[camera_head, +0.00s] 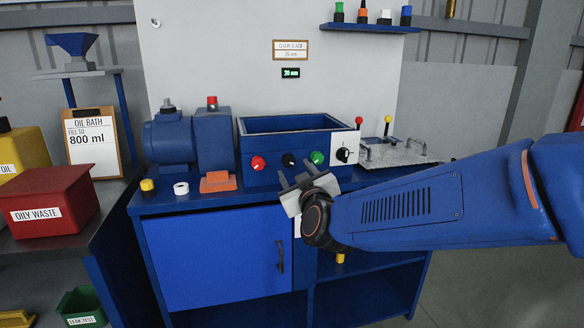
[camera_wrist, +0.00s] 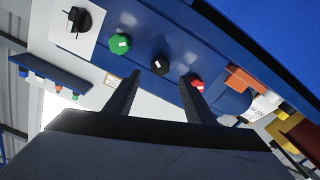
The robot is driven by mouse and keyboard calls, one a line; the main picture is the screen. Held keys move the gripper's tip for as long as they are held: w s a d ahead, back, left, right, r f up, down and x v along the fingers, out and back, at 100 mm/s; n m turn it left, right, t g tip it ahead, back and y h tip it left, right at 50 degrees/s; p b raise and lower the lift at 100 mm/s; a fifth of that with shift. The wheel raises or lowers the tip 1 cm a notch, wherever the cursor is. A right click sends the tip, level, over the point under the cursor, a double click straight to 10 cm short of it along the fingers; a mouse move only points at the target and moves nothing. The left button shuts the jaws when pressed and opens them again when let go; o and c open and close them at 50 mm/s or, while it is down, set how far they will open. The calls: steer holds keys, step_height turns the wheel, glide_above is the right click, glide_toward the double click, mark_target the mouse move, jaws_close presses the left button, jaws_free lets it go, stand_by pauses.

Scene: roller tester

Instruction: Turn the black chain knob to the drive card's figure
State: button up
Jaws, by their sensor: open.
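The black knob (camera_head: 289,159) sits on the front of the blue trough, between a red knob (camera_head: 257,163) and a green knob (camera_head: 317,157). In the wrist view the black knob (camera_wrist: 160,64) shows ahead, between my fingertips, with a small white mark. My gripper (camera_head: 296,174) is open and empty, just in front of and below the knob, apart from it as far as I can tell. A framed card (camera_head: 290,49) on the grey panel seems to read "CHAIN SLACK", its figure too small to read surely. The green display (camera_head: 290,73) below it seems to read 20 mm.
A white plate with a black selector (camera_head: 343,154) is right of the green knob. The blue motor housing (camera_head: 190,140) and an orange block (camera_head: 218,182) stand left of the trough (camera_head: 242,128). A cabinet door (camera_head: 215,260) lies below. The left bench holds a red oily waste bin (camera_head: 55,200).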

steer(key=v, duration=1.1)
steer(key=shift+s+d, duration=0.1)
steer(key=s+d+f+m+g+h, duration=0.2)
steer(key=s+d+f+g, duration=0.4)
steer(key=s+d, duration=0.5)
steer(key=s+d+f+m+g+h, duration=0.3)
steer(key=s+d+f+m+g, duration=0.2)
steer(key=s+d+f, duration=0.5)
steer(key=s+d+g, duration=0.1)
steer(key=d, duration=0.5)
steer(key=shift+d+f+m+g, duration=0.25)
steer(key=shift+d+m+g, duration=0.05)
steer(key=shift+d, duration=0.05)
